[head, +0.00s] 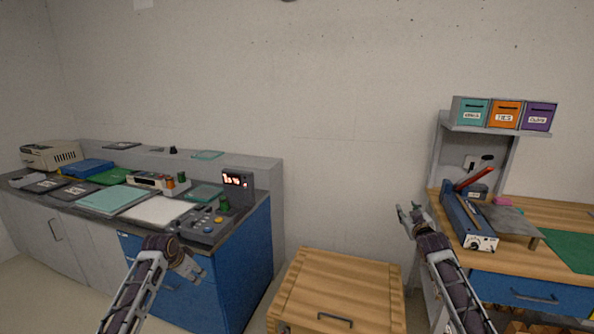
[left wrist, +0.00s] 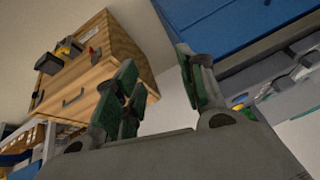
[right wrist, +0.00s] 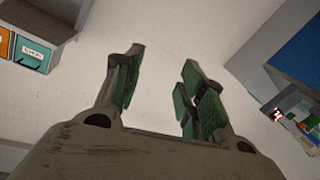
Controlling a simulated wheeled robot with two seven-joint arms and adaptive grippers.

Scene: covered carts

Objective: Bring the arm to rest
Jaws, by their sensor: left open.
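My left gripper (head: 188,266) is in front of the blue cabinet at the left, near the front edge of the counter. In the left wrist view its two green-padded fingers (left wrist: 160,85) are spread, with nothing between them. My right gripper (head: 411,214) is raised in front of the bare wall, just left of the right-hand workbench. In the right wrist view its fingers (right wrist: 160,78) are apart and empty, with the pale wall behind.
A wooden crate (head: 335,284) stands on the floor between my arms. A control box (head: 208,228) sits at the left counter's (head: 236,217) front corner. The right workbench (head: 530,211) carries a blue device (head: 466,217), below a shelf with coloured boxes (head: 505,114).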

